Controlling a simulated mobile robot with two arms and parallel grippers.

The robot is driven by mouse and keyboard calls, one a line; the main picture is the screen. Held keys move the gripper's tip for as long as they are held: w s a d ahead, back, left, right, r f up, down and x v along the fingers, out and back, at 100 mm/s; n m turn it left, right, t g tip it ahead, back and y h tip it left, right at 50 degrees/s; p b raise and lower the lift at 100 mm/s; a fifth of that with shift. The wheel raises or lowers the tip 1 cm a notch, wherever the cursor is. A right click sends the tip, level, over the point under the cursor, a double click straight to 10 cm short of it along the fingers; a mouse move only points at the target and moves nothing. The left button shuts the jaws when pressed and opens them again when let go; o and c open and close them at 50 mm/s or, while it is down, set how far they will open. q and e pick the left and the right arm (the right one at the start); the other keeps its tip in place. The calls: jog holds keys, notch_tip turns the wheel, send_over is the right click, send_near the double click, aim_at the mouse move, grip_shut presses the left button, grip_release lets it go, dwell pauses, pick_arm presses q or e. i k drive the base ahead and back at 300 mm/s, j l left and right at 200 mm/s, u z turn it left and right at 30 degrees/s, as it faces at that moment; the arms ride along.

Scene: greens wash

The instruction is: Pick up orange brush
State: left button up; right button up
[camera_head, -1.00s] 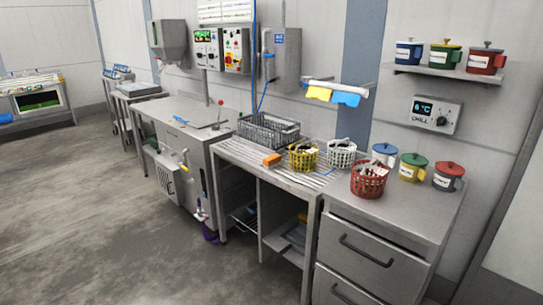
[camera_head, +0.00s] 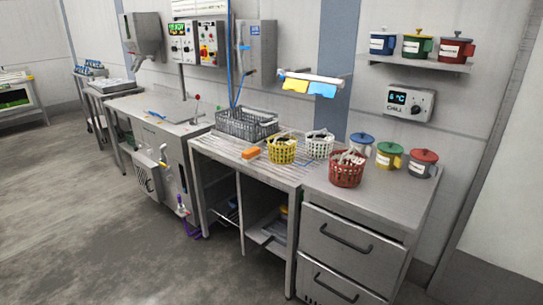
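A small orange block, which looks like the orange brush (camera_head: 251,153), lies on the slatted steel drainboard (camera_head: 229,152). It sits just left of the yellow basket (camera_head: 281,150) and in front of the grey crate (camera_head: 245,123). It is apart from both, and nothing covers it. Its bristles are too small to make out. Neither of my grippers shows in the head view.
A white basket (camera_head: 319,144) and a red basket (camera_head: 346,169) stand to the right, with several lidded jugs behind. A steel wash unit (camera_head: 163,148) adjoins on the left. The floor (camera_head: 100,230) in front is clear.

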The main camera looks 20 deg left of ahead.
aim_at(249, 155)
jog(key=i+j+z, duration=0.1)
jog(key=z, duration=0.25)
jog(key=i+j+z, duration=0.1)
jog(key=j+z, duration=0.4)
jog(key=z, duration=0.25)
jog(key=i+j+z, duration=0.1)
jog(key=j+z, duration=0.3)
jog(key=j, duration=0.9)
jog(key=k+j+z, duration=0.1)
jog(key=j+z, duration=0.3)
jog(key=j, duration=0.85)
